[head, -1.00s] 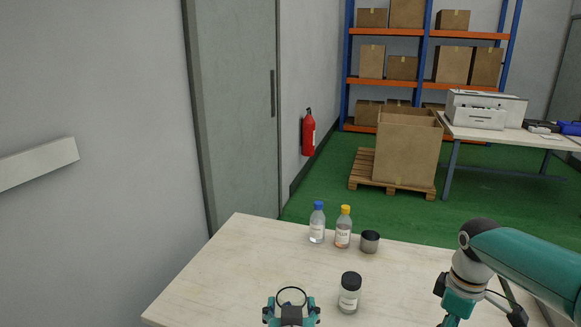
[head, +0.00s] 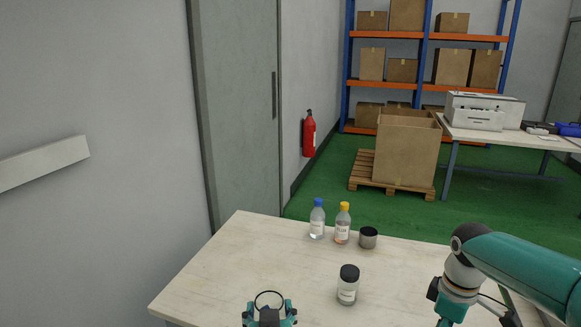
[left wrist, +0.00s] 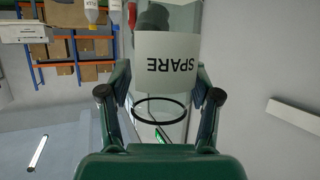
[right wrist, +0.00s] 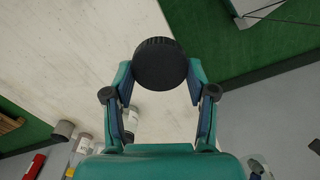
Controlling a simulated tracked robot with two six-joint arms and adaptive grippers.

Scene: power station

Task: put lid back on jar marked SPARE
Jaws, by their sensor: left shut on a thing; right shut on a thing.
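The open clear jar (head: 269,299) is at the bottom of the head view, its round rim facing up. Its white label reads SPARE in the left wrist view (left wrist: 168,65), where the text is upside down. My left gripper (head: 269,312) is shut on this jar. A round black lid (right wrist: 160,63) is between the fingertips of my right gripper (right wrist: 160,82), which is shut on it. The lid is apart from the jar. In the head view the right fingers and the lid are out of frame.
Another jar (head: 347,291) with a black lid stands on the pale table (head: 225,270), right of my left gripper. Behind it are a blue-capped bottle (head: 317,220), a yellow-capped bottle (head: 342,226) and a grey metal cup (head: 368,239). The table's left part is clear.

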